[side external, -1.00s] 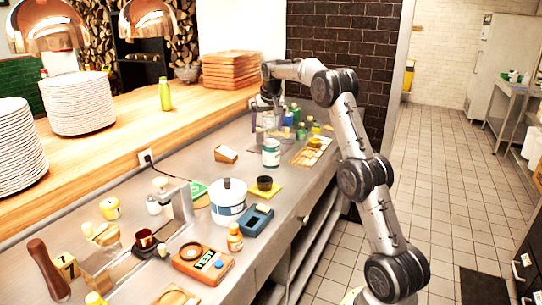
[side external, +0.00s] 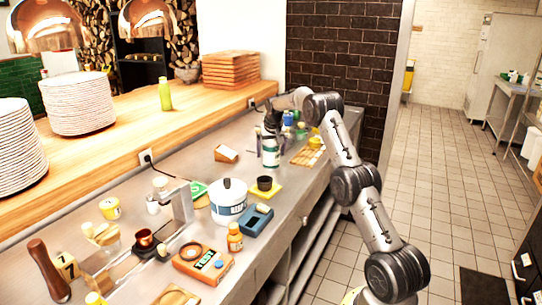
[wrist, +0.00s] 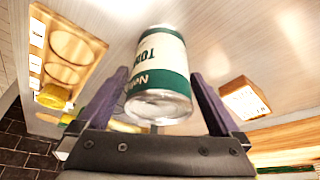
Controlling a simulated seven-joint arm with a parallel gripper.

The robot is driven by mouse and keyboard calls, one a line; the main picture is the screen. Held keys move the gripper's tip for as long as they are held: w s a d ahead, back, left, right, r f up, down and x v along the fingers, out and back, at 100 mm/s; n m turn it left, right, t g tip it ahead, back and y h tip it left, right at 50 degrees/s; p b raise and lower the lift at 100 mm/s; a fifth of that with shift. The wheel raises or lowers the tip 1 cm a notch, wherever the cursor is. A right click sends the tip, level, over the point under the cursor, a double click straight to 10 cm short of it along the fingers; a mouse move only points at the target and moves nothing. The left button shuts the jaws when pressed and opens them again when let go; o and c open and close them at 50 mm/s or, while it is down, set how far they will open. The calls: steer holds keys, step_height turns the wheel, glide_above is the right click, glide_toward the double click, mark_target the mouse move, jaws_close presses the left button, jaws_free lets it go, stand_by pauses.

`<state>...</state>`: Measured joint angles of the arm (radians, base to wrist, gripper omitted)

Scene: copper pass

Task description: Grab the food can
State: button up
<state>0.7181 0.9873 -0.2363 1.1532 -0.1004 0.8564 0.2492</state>
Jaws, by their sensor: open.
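The food can (side external: 270,157) is white with dark green bands and stands on the steel counter in the side external view. In the wrist view the can (wrist: 160,72) shows upside down, its lettering inverted and its silver end toward my gripper. My gripper (side external: 271,128) is right at the top of the can, pointing down. In the wrist view my gripper (wrist: 155,85) has its two purple-grey fingers apart, one on each side of the can. I cannot tell whether either finger touches it.
A wooden board (side external: 306,157) with round recesses lies right of the can. A small tan block (side external: 226,153) sits to its left. A black cup (side external: 264,183) on a yellow mat and a white-and-blue pot (side external: 228,204) stand nearer. Several bottles crowd the counter behind.

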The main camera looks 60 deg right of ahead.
steer(key=shift+x, duration=1.15)
steer(key=c, duration=1.6)
steer(key=shift+r, duration=0.15)
